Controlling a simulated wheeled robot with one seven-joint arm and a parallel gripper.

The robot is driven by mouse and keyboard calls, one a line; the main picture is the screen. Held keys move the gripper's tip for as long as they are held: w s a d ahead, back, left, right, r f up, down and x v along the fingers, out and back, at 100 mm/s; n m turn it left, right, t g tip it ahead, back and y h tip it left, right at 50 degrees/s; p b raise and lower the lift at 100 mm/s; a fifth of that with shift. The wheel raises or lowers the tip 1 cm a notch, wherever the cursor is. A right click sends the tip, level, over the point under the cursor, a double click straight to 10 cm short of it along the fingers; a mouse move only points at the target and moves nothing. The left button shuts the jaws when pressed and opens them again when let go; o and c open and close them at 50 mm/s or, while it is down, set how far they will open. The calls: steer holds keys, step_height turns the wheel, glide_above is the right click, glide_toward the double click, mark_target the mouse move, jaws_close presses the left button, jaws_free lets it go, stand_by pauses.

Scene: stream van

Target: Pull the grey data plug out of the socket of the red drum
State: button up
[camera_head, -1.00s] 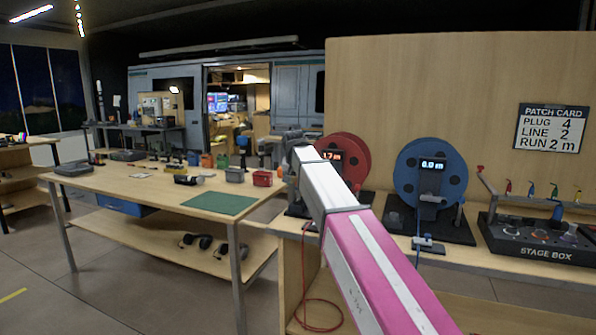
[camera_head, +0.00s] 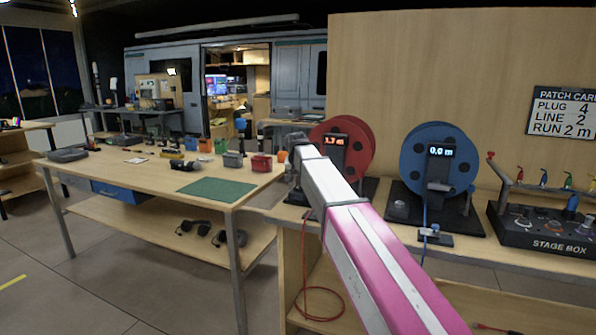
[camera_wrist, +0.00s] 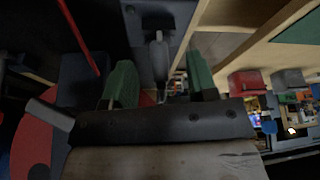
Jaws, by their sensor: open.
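The red drum (camera_head: 352,140) stands on the bench with a lit display, partly hidden behind my arm in the head view. It also shows at the lower left of the wrist view (camera_wrist: 34,150). My gripper (camera_wrist: 160,80) is open, its two green fingers spread apart. A grey plug-like piece (camera_wrist: 158,52) lies in line with the gap between the fingers, against a grey block (camera_wrist: 160,14). I cannot tell how deep it sits in the socket or whether the fingers touch it. In the head view, my arm hides the fingers and the plug.
A blue drum (camera_head: 437,165) stands to the right, with a stage box (camera_head: 545,235) beyond it. A patch card (camera_head: 564,112) hangs on the wooden panel. A red cable (camera_head: 305,265) hangs below the bench edge. A table (camera_head: 130,175) with several small items stands at left.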

steer(key=shift+x, duration=1.1)
jaws_close()
